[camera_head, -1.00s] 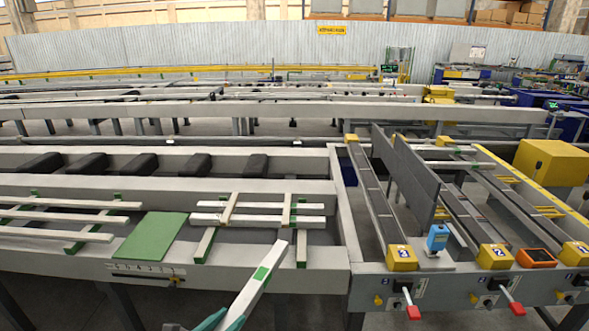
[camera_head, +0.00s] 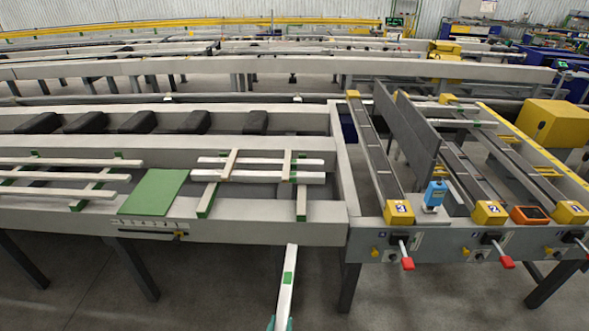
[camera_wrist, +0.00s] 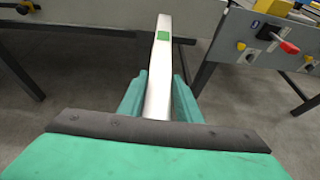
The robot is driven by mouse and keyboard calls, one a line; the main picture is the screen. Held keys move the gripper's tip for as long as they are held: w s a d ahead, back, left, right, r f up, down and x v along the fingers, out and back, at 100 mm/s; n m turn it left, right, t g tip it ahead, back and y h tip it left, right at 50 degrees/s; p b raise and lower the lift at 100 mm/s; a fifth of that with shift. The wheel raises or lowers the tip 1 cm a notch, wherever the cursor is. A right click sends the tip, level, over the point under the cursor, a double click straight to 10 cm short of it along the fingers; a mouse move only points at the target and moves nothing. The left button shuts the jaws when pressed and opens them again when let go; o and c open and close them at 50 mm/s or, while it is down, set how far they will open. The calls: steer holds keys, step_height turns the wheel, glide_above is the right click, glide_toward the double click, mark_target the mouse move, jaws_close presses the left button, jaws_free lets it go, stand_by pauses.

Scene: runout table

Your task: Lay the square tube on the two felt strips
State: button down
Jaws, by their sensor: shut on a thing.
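The square tube (camera_head: 286,302) is pale with a green patch near its far end. My gripper (camera_head: 280,324) is shut on its near end, at the bottom of the head view. In the wrist view the tube (camera_wrist: 158,80) lies between the teal fingers of my gripper (camera_wrist: 160,95) and points away from me. Its far end appears just before the table's front face. Two bearers with green ends, a left one (camera_head: 207,203) and a right one (camera_head: 301,205), look like the felt strips. Pale bars lie across them; I cannot tell how much felt shows.
A green mat (camera_head: 154,192) lies left of the bearers, with another rack of pale bars (camera_head: 60,192) beyond it. At right, yellow-ended rails (camera_head: 398,212) and red-tipped levers (camera_head: 407,264) stick out in front. Floor before the table is clear between its legs (camera_head: 348,288).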

steer(key=d+f+n+y, duration=0.1)
steer(key=d+f, duration=0.3)
steer(key=f, duration=0.5)
steer(key=shift+s, duration=0.45)
steer(key=shift+d, duration=0.15)
stand_by(0.3)
